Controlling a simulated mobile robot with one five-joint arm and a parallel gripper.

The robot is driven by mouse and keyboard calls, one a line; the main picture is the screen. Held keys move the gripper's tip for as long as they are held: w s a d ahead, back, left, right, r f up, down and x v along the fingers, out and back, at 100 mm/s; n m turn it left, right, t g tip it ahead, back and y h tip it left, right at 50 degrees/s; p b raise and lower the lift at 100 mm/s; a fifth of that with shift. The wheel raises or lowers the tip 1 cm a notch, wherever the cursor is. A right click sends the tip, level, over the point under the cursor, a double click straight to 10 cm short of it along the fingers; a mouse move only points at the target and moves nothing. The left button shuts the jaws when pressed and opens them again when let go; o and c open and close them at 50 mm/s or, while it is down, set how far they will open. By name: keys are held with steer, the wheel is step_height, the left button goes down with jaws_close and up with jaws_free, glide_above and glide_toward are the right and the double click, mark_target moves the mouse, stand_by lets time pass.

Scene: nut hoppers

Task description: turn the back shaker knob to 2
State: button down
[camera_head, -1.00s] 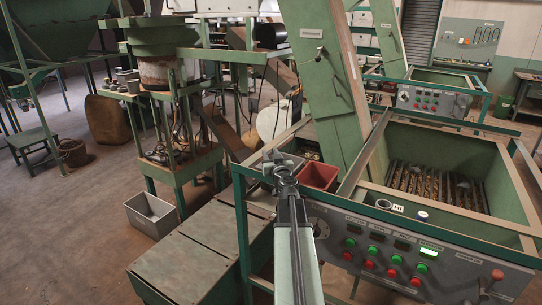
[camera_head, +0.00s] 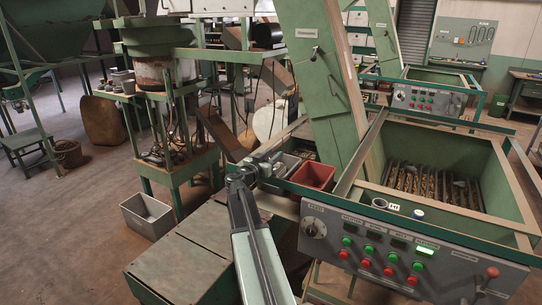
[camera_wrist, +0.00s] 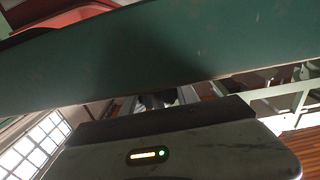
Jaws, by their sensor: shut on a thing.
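The back shaker's grey control panel (camera_head: 430,101) stands at the upper right in the head view, with a small knob (camera_head: 400,95) at its left end. The knob's setting is too small to read. My gripper (camera_head: 268,168) is far from it, low and to its left, at the near shaker's green frame beside a red bin (camera_head: 313,174). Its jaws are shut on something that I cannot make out. In the wrist view a green bar (camera_wrist: 160,55) crosses close in front of my gripper and hides what lies behind it.
The near shaker's panel (camera_head: 385,243) has its own dial (camera_head: 314,228), lit buttons and a red-tipped lever (camera_head: 491,272). A grey metal bin (camera_head: 147,215) stands on the floor at left. Open floor lies in the left foreground.

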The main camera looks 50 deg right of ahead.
steer(key=m+g, duration=0.1)
steer(key=g, duration=0.1)
steer(key=m+g, duration=0.2)
steer(key=g, duration=0.1)
steer(key=shift+s, duration=0.2)
steer(key=shift+s+m+g+y, duration=0.15)
steer(key=shift+s+m+g, duration=0.15)
steer(key=shift+m+g, duration=0.75)
steer(key=shift+s+m+g+y, duration=0.2)
steer(key=shift+m+g, duration=0.45)
steer(key=shift+g, duration=0.8)
steer(key=shift+s+a, duration=0.1)
steer(key=shift+s, duration=0.05)
steer(key=c, duration=0.9)
jaws_free()
steer(key=shift+c, duration=0.2)
steer(key=v, duration=0.7)
steer(key=shift+a, duration=0.3)
